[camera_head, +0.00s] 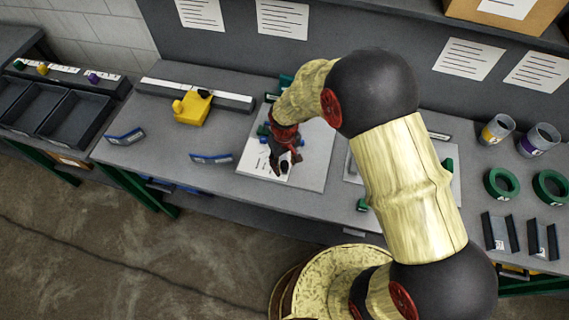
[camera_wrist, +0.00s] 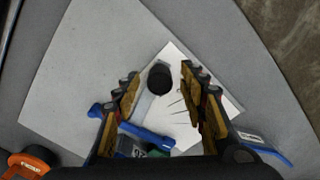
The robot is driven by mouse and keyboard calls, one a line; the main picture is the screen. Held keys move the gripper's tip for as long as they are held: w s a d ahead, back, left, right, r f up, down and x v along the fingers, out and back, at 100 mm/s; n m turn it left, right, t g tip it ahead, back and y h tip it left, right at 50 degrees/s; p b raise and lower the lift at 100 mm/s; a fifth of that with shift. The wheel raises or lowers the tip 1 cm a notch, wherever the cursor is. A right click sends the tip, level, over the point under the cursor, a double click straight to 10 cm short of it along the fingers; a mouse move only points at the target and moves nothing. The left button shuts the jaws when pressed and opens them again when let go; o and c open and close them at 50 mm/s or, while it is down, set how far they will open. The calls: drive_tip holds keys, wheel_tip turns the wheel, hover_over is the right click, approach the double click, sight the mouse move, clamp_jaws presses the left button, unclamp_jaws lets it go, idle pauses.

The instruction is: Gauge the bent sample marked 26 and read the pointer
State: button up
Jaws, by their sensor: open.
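My gripper (camera_head: 284,162) is over a pale grey plate (camera_head: 312,178) on the bench. In the wrist view its two fingers (camera_wrist: 160,76) stand apart, with a black round knob (camera_wrist: 160,80) showing between them, touching neither. A blue lever-like part (camera_wrist: 140,134) lies below the fingers, partly hidden, beside a small dark piece with a blurred number. A white sheet with lines (camera_wrist: 190,98) lies on the plate. A blue bent strip with a white label (camera_head: 211,158) lies left of the plate; another (camera_head: 126,137) lies farther left. Their numbers are too small to read.
A yellow block (camera_head: 193,108) stands by a long rail at the back left. Dark bins (camera_head: 63,110) are at far left. Cups (camera_head: 497,129), green rings (camera_head: 502,184) and dark angled pieces (camera_head: 499,232) are at right. My arm hides part of the bench.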

drive_tip(key=shift+f, duration=0.2)
drive_tip(key=shift+c, duration=0.5)
clamp_jaws()
idle(0.4)
